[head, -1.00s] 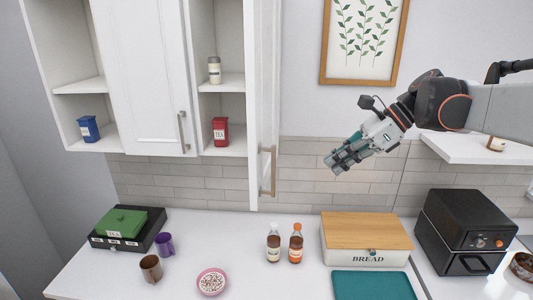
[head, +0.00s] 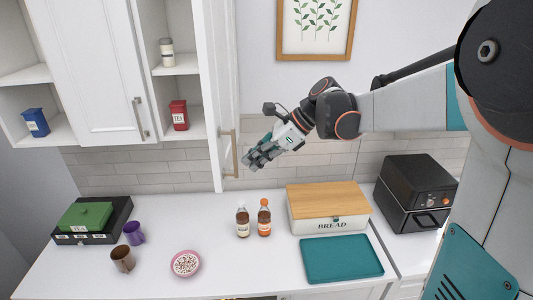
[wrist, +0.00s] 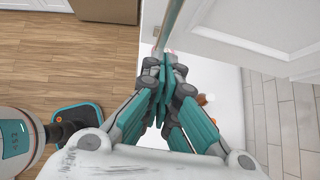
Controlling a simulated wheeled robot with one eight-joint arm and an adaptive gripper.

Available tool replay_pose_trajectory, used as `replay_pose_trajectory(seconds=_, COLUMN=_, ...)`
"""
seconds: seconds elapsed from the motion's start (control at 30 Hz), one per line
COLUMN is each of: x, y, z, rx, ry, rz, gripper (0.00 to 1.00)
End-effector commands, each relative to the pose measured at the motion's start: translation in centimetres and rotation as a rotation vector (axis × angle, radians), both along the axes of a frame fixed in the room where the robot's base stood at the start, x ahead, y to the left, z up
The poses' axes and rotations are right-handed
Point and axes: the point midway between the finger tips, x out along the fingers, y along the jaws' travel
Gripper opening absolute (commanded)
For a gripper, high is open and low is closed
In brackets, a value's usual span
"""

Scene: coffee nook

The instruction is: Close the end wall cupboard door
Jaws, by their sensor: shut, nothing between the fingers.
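The end wall cupboard door (head: 216,90) is white and stands open, swung out toward me at the right end of the wall cupboard. Its long bar handle (head: 229,153) is near its lower free edge. The open compartment beside it holds a red tea tin (head: 179,115) and a cream jar (head: 167,52). My gripper (head: 248,163) is shut and empty, just right of the handle in the head view; I cannot tell whether they touch. In the wrist view the shut fingers (wrist: 162,85) lie beside the white door panel (wrist: 250,30).
Two bottles (head: 264,217) stand on the counter below, near the bread bin (head: 328,208). A pink bowl (head: 186,263), a brown mug (head: 122,259) and a teal tray (head: 342,258) are also there. A black oven (head: 415,193) stands at right.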

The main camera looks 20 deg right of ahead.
Motion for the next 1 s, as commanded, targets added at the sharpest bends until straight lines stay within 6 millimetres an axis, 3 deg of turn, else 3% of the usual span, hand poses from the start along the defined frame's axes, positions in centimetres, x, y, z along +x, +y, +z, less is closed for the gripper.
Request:
replay_pose_trajectory(seconds=0.63, x=0.3, y=1.2, z=0.0, rx=0.000, ry=0.000, rz=-0.020, gripper=0.00)
replay_pose_trajectory(seconds=0.77, x=0.5, y=2.6, z=-0.1, rx=0.000, ry=-0.001, rz=-0.063, gripper=0.00)
replay_pose_trajectory(seconds=1.0, x=1.8, y=6.9, z=-0.1, rx=0.000, ry=-0.003, rz=-0.221, gripper=0.00)
